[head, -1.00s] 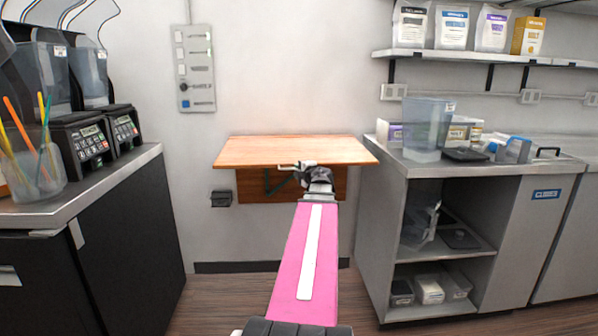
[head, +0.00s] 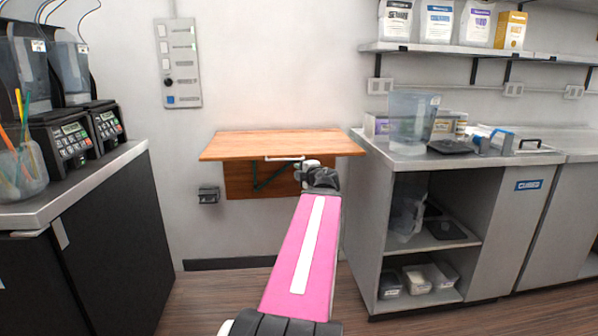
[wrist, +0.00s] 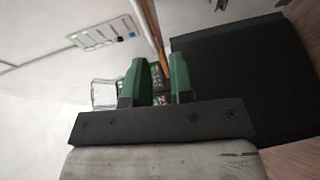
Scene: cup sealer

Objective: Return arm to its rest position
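My arm is pink with a white stripe and reaches forward in the head view, its far end in front of the wooden wall table. My gripper (wrist: 156,80) shows in the wrist view as two green fingers on a dark bar. The fingers stand apart, with a gap between them and nothing held. In the head view I cannot make out the fingers clearly beyond the arm's dark and grey end. The wooden table (head: 282,143) has a bare top.
A black-sided counter (head: 115,240) with dispensers (head: 62,140) and a cup of straws (head: 20,170) stands left. A grey counter (head: 500,160) with a clear container (head: 408,125) stands right, below a shelf (head: 470,50). A control panel (head: 178,64) hangs on the wall. Floor shows between the counters.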

